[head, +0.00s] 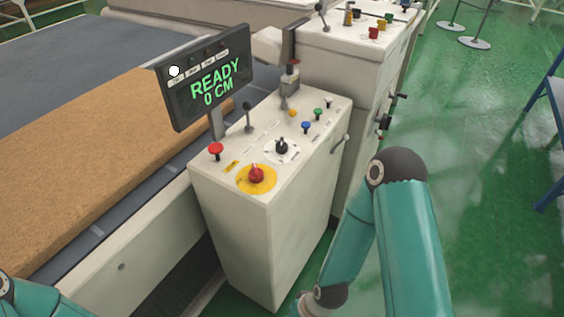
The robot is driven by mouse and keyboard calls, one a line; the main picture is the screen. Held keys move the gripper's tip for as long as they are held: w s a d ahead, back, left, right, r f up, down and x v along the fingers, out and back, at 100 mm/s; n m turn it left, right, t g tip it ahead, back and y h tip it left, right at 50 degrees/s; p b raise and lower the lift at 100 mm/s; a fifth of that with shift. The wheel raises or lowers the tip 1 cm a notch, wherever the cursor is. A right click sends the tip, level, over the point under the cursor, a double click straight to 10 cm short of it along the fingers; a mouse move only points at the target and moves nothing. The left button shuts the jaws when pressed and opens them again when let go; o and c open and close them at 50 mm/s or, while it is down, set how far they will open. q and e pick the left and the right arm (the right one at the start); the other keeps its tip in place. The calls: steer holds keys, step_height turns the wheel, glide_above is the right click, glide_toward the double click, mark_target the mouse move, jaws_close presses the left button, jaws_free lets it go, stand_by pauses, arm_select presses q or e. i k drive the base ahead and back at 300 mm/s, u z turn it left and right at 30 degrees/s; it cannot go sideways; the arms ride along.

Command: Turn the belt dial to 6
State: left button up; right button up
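The control console (270,215) stands in the middle of the head view with its sloped top facing me. A black knob on a round white scale (281,147) sits near the middle of its top. It looks like the belt dial, but its numbers and pointer are too small to read. A red knob on a yellow disc (256,175) sits just in front of it. The display (208,80) reads "READY 0 CM" in green. My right arm bends down to the right of the console, and its gripper is out of view. Only a bit of my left arm shows at lower left; its gripper is out of view.
A red mushroom button (215,149), a black lever (248,115) and blue (306,127) and green (317,113) buttons share the console top. A brown mattress (90,160) lies on the conveyor at left. Open green floor (480,150) is at right, with a blue frame (555,100).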

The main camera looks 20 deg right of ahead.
mark_target(281, 147)
steer(key=z, duration=1.4)
steer(key=i, duration=0.15)
steer(key=u, duration=3)
steer(key=k, duration=1.6)
steer(key=z, duration=1)
steer(key=i, duration=1)
